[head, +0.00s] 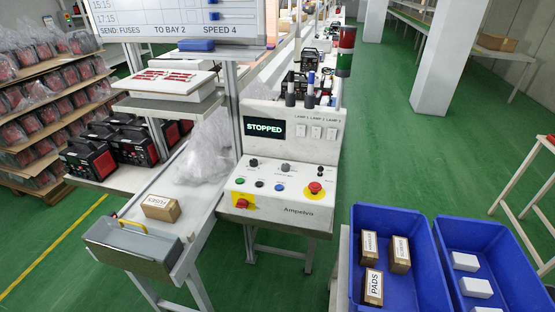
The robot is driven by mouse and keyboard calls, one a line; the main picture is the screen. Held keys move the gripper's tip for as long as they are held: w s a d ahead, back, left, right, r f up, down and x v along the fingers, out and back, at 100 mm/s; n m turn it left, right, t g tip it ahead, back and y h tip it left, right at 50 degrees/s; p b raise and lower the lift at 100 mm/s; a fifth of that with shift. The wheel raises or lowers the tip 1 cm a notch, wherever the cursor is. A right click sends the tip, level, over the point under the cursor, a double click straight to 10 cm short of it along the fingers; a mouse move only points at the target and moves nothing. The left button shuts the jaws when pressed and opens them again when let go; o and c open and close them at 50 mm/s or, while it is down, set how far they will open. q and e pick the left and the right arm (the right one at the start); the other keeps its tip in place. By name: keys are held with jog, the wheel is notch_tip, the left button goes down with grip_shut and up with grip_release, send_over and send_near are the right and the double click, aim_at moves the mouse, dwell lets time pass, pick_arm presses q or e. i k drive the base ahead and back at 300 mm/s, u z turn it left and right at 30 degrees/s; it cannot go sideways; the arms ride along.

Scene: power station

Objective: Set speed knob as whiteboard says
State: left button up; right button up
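The whiteboard (170,18) at the upper left reads "SEND: FUSES TO BAY 2 SPEED 4" along its bottom line. The white control console (300,150) stands in the middle, with a black screen (264,128) showing "STOPPED". On its sloped panel is a row of small dark knobs: a left knob (253,163), a middle knob (285,169) and a right knob (319,172). Their labels and pointer settings are too small to read, so I cannot tell which is the speed knob. Neither of my grippers is in view.
Below the knobs are several push buttons (280,188), a red emergency stop (315,188) and a red-yellow switch (241,203). A FUSES box (160,208) lies on the chute left of the console. Blue bins (436,290) with boxes stand at the lower right.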

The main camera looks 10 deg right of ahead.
aim_at(253, 162)
jog(key=u, duration=0.55)
jog(key=k, duration=1.35)
jog(key=z, duration=0.1)
jog(key=i, duration=0.6)
jog(key=z, duration=1.05)
jog(key=i, duration=0.65)
jog(key=z, duration=0.25)
